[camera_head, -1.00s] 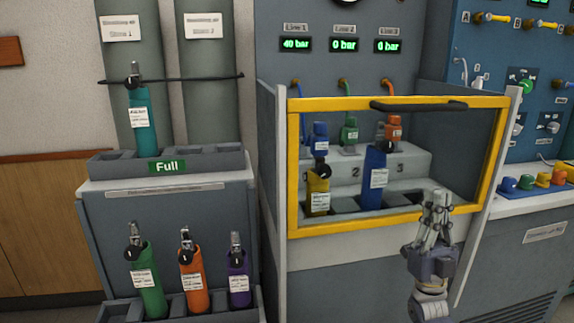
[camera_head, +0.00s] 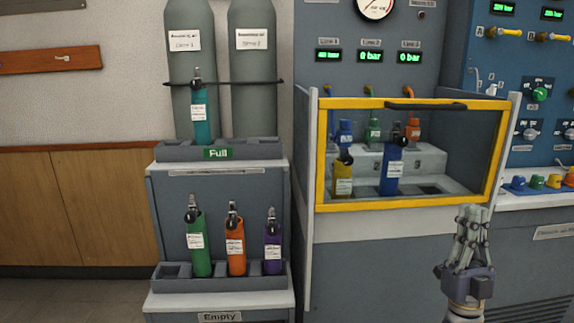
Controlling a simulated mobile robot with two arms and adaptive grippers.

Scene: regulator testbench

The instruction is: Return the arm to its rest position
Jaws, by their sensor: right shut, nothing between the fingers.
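My right gripper (camera_head: 474,225) is at the lower right of the head view, pointing up. Its fingers are together and hold nothing. It is in front of the grey bench, below and to the right of the yellow-framed door (camera_head: 416,203), and looks apart from it. My left gripper is not in view.
Behind the door stand a yellow bottle (camera_head: 343,183) and a blue bottle (camera_head: 391,172). At left, a teal bottle (camera_head: 200,120) stands in the "Full" rack (camera_head: 255,150). Green (camera_head: 200,245), orange (camera_head: 236,251) and purple (camera_head: 272,250) bottles stand in the lower rack.

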